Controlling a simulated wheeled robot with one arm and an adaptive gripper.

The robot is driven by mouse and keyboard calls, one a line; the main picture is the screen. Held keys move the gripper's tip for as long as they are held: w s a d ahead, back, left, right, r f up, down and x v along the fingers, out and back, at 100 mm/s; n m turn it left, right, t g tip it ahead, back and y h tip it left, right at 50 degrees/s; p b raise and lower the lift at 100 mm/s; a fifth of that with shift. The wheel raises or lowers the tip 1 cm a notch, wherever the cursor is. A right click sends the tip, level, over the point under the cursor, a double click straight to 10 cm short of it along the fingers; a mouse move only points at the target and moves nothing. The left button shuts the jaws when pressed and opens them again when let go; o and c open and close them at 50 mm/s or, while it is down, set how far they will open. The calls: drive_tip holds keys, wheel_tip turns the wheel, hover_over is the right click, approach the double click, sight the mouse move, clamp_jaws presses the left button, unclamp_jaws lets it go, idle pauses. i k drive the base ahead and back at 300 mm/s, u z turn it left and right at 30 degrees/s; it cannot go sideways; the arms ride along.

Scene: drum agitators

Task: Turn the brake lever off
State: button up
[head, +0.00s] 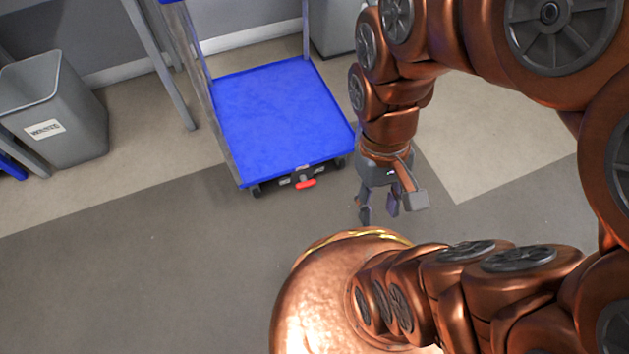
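A red brake lever (306,184) sticks out low at the front edge of a blue platform cart (278,118). It sits at the middle of a dark bracket between the front wheels. My gripper (379,212) points downward to the right of the lever and nearer to me, apart from the cart. Its fingers are spread with a gap between them, and nothing shows in the gap. The lever is in plain view, but its exact tilt is too small to tell.
A grey waste bin (75,120) with a white label stands at the left. A grey post (163,70) stands left of the cart. A grey box (335,28) is behind it. The floor (170,260) in front of the cart is clear.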

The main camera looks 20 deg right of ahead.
sight(305, 183)
drive_tip(key=z, duration=2.1)
drive_tip(key=k, duration=0.7)
drive_tip(key=u, duration=3.45)
